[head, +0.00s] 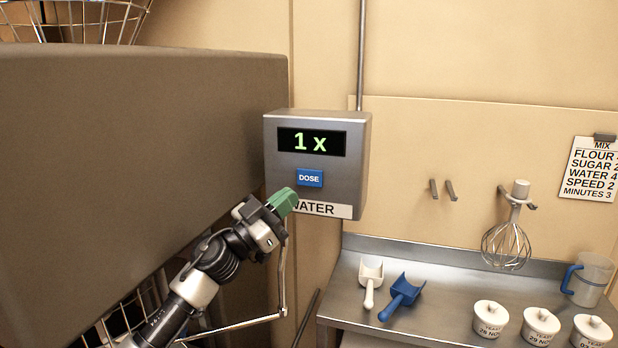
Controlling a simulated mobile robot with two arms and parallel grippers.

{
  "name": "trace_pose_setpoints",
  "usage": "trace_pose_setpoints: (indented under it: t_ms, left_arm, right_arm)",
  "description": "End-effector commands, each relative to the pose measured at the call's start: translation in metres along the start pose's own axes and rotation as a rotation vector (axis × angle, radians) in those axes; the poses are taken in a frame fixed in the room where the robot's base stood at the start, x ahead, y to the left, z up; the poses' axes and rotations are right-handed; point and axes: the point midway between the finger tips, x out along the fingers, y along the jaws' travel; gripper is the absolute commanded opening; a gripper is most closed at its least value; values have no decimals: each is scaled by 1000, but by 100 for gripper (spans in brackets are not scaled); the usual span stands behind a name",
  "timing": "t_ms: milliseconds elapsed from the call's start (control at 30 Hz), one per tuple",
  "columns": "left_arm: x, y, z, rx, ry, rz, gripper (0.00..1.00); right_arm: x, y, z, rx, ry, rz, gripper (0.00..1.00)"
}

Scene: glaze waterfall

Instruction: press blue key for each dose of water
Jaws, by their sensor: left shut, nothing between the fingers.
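The grey water dispenser box (352,150) hangs on the wall, with a label reading WATER (325,209) partly hidden behind my gripper. Its black display (312,142) shows "1 x" in green. The blue key (309,178) marked DOSE sits below the display and is fully visible. My left gripper (283,201), with green fingers, is shut and empty. In the picture its tip lies just below and left of the blue key, apart from it. My right gripper is not in view.
A large dark grey machine body (140,150) fills the left side. A mix card (595,168) on the right wall reads WATER 4. A steel table (380,255) holds a white scoop (371,273), a blue scoop (405,290), a jug (592,277) and yeast pots (490,316). A whisk (506,244) hangs above.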

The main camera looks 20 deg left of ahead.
Motion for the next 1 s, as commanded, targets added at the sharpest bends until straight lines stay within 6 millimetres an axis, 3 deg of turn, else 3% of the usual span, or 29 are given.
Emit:
trace_pose_setpoints:
  t_ms: [433,800,1000]
  left_arm:
    - [6,-5,8,1,2,-1,0]
    - [41,-30,36,0,4,-3,0]
    - [56,-42,42,-2,2,-2,0]
  right_arm:
    - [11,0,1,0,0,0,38]
    - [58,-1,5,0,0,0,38]
    - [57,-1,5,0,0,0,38]
